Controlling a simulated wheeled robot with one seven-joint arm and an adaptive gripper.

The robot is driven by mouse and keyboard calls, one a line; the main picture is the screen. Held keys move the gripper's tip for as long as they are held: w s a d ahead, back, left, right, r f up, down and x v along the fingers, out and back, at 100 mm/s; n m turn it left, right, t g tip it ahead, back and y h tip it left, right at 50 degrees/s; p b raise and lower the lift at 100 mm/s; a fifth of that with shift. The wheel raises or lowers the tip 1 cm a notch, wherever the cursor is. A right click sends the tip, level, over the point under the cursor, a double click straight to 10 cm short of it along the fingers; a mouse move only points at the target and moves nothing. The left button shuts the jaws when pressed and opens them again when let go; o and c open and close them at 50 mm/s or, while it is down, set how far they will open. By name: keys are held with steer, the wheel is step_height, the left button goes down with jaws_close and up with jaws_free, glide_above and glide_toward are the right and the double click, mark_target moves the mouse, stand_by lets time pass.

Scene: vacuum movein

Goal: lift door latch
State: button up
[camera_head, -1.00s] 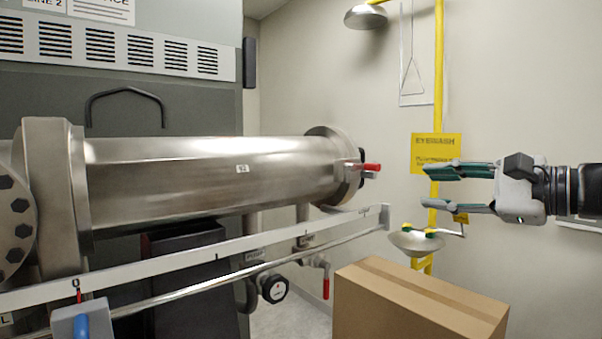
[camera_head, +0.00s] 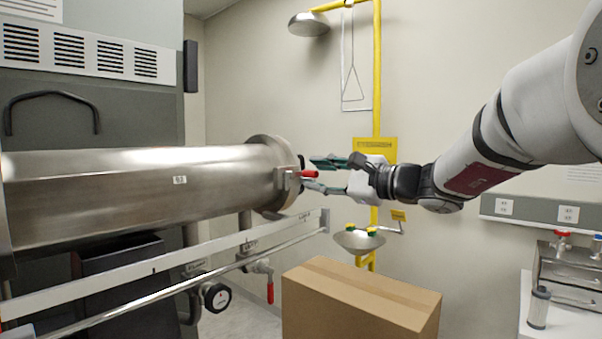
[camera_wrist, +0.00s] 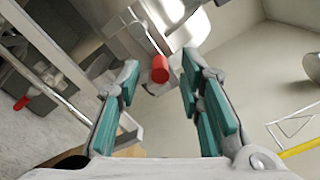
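The door latch is a small lever with a red handle (camera_head: 309,174) at the right end of the steel cylinder (camera_head: 140,185). In the wrist view the red handle (camera_wrist: 160,69) lies between and just beyond my finger pads, with its metal rod running up to the cylinder's end. My gripper (camera_head: 318,175) is open, its green-padded fingers pointing left, one above and one below the handle's level. In the wrist view my gripper (camera_wrist: 160,88) shows a clear gap on both sides of the handle. I see no contact.
A metal rail (camera_head: 250,236) runs below the cylinder. A cardboard box (camera_head: 355,300) stands below my gripper. A yellow eyewash post (camera_head: 376,80) with a bowl (camera_head: 360,241) stands behind it. A valve with a red lever (camera_head: 270,290) hangs below the rail.

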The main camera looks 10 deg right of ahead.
steer(key=shift+w+a, duration=0.4)
steer(key=shift+w, duration=0.1)
jaws_close()
